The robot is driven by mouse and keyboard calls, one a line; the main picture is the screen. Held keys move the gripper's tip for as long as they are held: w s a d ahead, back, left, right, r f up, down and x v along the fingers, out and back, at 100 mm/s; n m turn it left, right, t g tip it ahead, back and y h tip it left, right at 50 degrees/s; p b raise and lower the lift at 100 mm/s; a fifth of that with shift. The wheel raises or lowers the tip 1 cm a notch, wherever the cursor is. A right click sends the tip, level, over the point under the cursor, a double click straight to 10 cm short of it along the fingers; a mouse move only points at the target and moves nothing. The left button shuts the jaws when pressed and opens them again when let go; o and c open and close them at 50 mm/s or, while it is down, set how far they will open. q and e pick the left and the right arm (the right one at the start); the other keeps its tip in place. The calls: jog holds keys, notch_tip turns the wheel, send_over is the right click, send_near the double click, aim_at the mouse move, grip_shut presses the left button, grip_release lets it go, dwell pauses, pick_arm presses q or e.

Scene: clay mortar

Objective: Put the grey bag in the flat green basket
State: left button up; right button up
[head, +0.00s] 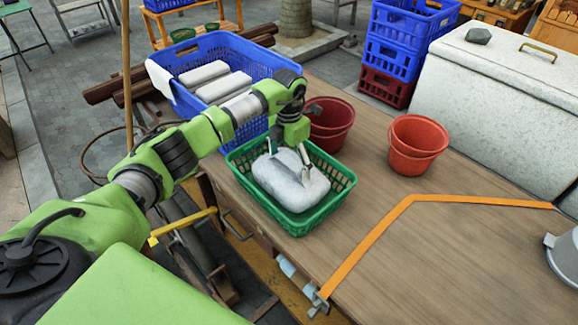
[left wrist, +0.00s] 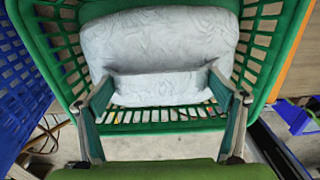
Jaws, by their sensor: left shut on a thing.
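The grey bag (head: 290,185) is a pale, rounded, wrinkled block inside the walls of the flat green basket (head: 327,210). My left gripper (head: 289,158) reaches down from above and is shut on the bag's upper part. In the left wrist view, the fingers (left wrist: 161,84) pinch a raised ridge of the bag (left wrist: 158,42) from both sides, and the green basket (left wrist: 255,45) surrounds it. I cannot tell whether the bag's underside touches the basket floor. My right gripper is not in view.
A large blue basket (head: 262,66) with white packs (head: 222,87) stands behind the green basket. Red pots (head: 417,143) stand on the wooden table (head: 440,260), with an orange strap (head: 372,238) across it. A large pale chest (head: 500,95) is at the right.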

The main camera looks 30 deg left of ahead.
pick_arm(q)
jog(key=shift+f, duration=0.95)
jog(key=shift+f, duration=0.15)
jog(key=o, duration=2)
